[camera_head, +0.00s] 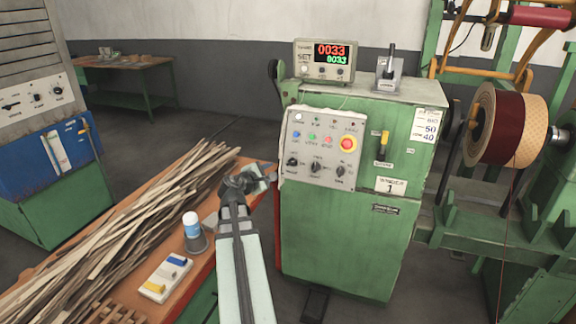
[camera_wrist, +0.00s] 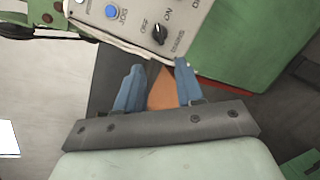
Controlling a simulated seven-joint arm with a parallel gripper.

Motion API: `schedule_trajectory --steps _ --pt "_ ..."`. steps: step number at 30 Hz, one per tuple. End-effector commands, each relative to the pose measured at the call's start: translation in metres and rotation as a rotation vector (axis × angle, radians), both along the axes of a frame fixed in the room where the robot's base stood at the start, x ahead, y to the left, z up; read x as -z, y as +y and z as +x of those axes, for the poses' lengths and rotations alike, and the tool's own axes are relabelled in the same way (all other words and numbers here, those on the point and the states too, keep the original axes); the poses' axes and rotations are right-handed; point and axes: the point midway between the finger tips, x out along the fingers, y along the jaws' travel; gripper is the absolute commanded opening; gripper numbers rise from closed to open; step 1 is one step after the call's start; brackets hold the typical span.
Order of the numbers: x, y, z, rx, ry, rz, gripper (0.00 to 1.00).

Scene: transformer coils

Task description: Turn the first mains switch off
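The green winding machine (camera_head: 345,240) has a light grey control panel (camera_head: 300,182) on its front, with a row of black rotary knobs along the bottom. The leftmost knob (camera_head: 293,161) is by my gripper (camera_head: 266,178), which is just left of the panel's lower left edge. In the wrist view a black knob (camera_wrist: 160,34) has OFF and ON lettering beside it; its exact pointing is too small to read surely. My gripper's blue fingers (camera_wrist: 159,75) are apart with nothing between them, a little short of the panel edge and knob.
A red digital counter (camera_head: 325,61) sits on top of the machine. A wound coil (camera_head: 501,125) is at right.

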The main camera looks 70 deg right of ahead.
Motion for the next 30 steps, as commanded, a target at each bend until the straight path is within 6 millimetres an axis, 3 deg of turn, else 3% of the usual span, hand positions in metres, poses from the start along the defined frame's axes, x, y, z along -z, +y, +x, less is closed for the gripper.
schedule_trajectory --steps 8,24,30 --pt "0.002 -0.010 -0.001 -0.018 0.067 0.010 0.37" --pt "0.026 -0.096 -0.013 -0.018 0.064 0.010 0.37" --pt "0.032 -0.120 -0.018 -0.018 0.063 0.009 0.37"
